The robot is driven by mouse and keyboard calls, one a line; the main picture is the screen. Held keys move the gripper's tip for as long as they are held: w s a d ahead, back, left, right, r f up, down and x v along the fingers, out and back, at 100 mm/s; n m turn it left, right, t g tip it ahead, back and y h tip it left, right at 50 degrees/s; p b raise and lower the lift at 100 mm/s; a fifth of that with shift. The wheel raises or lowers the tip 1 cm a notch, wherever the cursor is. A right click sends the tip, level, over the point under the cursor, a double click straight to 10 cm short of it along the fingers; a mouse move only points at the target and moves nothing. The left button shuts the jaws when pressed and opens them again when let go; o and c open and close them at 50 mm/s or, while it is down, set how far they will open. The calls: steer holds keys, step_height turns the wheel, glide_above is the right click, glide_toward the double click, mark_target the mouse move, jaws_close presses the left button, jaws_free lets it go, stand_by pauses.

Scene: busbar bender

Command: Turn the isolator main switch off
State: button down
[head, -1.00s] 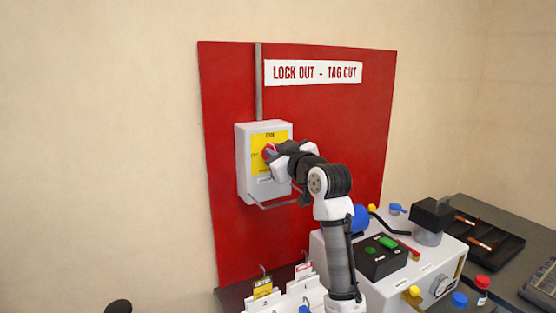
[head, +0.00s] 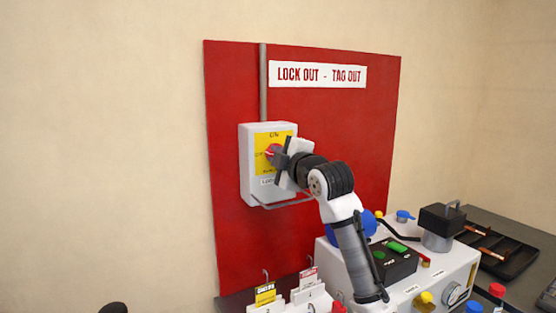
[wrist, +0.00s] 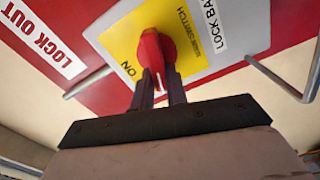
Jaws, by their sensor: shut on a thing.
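The isolator main switch is a light grey box (head: 249,178) with a yellow plate (head: 262,139) and a red knob (head: 272,152), mounted on a red board. In the wrist view, the red knob (wrist: 150,46) sits at the tips of my gripper (wrist: 161,82), with the dark fingers shut on it. The printed word ON shows on the yellow plate (wrist: 118,42) beside the knob. In the head view, my gripper (head: 281,153) reaches the knob from the right and covers part of the plate. I cannot tell exactly which mark the knob points to.
A bent grey bar (head: 284,203) sticks out below the box. A conduit (head: 263,85) runs up from it. Tag holders (head: 290,301) stand below the board. The bender machine (head: 450,268) with its buttons and caps is at the lower right. The wall at left is clear.

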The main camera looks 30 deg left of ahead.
steer(key=shift+f+n+b, duration=0.15)
steer(key=shift+n+b, duration=0.05)
steer(key=shift+n, duration=0.6)
steer(key=shift+f+n+b, duration=0.15)
steer(key=shift+n, duration=0.65)
steer(key=c, duration=1.4)
jaws_free()
steer(key=shift+s+d, duration=0.1)
steer(key=b+v, duration=0.4)
steer(key=v, duration=0.9)
steer(key=shift+d, duration=0.25)
steer(key=shift+s+f, duration=0.1)
steer(key=shift+s, duration=0.05)
